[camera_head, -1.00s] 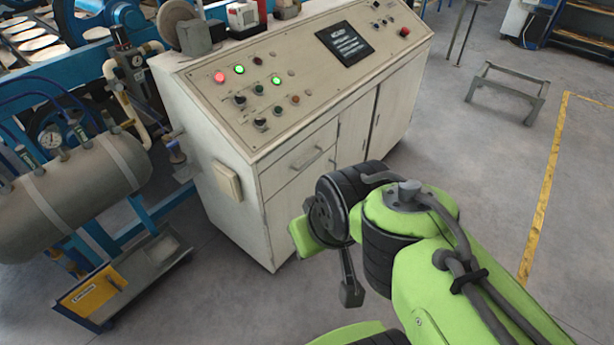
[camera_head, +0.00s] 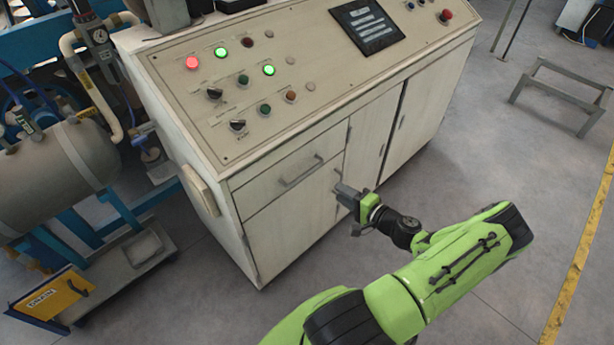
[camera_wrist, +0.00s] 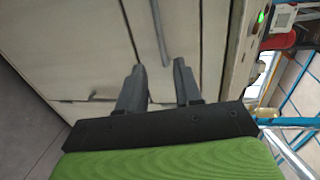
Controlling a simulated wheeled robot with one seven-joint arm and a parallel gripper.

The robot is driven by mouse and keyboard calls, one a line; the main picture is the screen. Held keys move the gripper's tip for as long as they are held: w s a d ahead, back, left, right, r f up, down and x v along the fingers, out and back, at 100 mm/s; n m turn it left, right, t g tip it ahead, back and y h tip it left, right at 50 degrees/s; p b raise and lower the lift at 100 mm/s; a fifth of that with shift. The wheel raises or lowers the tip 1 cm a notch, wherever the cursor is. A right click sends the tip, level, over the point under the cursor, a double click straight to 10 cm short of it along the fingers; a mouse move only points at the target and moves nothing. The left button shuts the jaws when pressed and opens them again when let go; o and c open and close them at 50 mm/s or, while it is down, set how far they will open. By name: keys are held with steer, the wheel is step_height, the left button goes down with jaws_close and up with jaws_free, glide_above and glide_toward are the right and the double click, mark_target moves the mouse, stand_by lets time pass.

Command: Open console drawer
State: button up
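The console drawer (camera_head: 265,192) is a cream front panel at the upper left of the cabinet, below the sloped control panel. It looks closed, flush with the cabinet. Its grey bar handle (camera_head: 302,172) runs across it. In the wrist view the handle (camera_wrist: 159,35) appears upright, its near end showing between the fingertips. My gripper (camera_head: 346,193) is right of and slightly below the handle in the head view, close to the cabinet front. In the wrist view the two dark fingers of my gripper (camera_wrist: 159,68) are apart with nothing held. Contact with the cabinet cannot be told.
Cabinet doors (camera_head: 372,135) stand right of the drawer, and another panel (camera_head: 290,235) lies below it. A grey tank (camera_head: 55,175) and blue frame are at the left. A low metal stand (camera_head: 560,90) is at the right. The floor before the console is clear.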

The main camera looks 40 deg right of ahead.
mark_target(307, 172)
steer(key=b+x, duration=0.2)
steer(key=x, duration=1.3)
steer(key=shift+w+a+b, duration=0.1)
steer(key=shift+w+b, duration=0.2)
steer(key=shift+b, duration=0.05)
jaws_close()
